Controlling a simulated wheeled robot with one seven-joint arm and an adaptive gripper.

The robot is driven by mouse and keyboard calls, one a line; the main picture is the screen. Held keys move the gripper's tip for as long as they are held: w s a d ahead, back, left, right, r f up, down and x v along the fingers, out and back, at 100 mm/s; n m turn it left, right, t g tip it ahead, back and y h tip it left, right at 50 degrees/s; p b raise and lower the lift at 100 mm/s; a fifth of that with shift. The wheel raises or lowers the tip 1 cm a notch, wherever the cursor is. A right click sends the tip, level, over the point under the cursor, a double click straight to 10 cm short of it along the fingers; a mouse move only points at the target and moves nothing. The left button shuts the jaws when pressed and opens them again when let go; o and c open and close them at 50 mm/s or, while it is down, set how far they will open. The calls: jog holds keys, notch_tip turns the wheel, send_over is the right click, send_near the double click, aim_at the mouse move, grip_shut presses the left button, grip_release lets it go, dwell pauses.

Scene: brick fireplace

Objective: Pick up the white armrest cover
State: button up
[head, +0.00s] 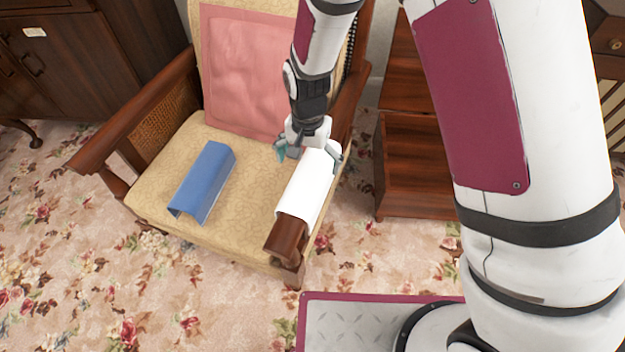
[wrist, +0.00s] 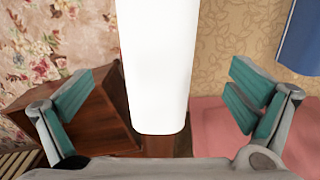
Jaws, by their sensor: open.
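The white armrest cover (head: 308,188) is draped over the chair's wooden armrest (head: 286,238) on the right side of the chair. In the wrist view the white cover (wrist: 155,65) runs down the middle, between my fingers. My gripper (head: 308,150) is open at the back end of the cover, with one finger on each side of it in the picture. In the wrist view the teal finger pads of my gripper (wrist: 160,108) stand wide apart, with gaps to the cover on both sides. I cannot tell its exact height over the cover.
A blue cover (head: 203,182) lies on the chair's beige seat (head: 165,185), left of the white one. A pink cloth (head: 243,75) hangs on the backrest. A wooden cabinet (head: 415,165) stands right of the chair. Floral carpet (head: 200,300) lies clear in front.

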aim_at(309, 173)
notch_tip(309, 173, down, 3)
jog(key=shift+f+b, duration=0.2)
jog(key=shift+b, duration=0.15)
notch_tip(309, 173, down, 5)
jog(key=shift+d+f+b, duration=0.1)
jog(key=shift+d+b, duration=0.05)
jog(key=shift+b, duration=0.8)
jog(key=c, duration=1.3)
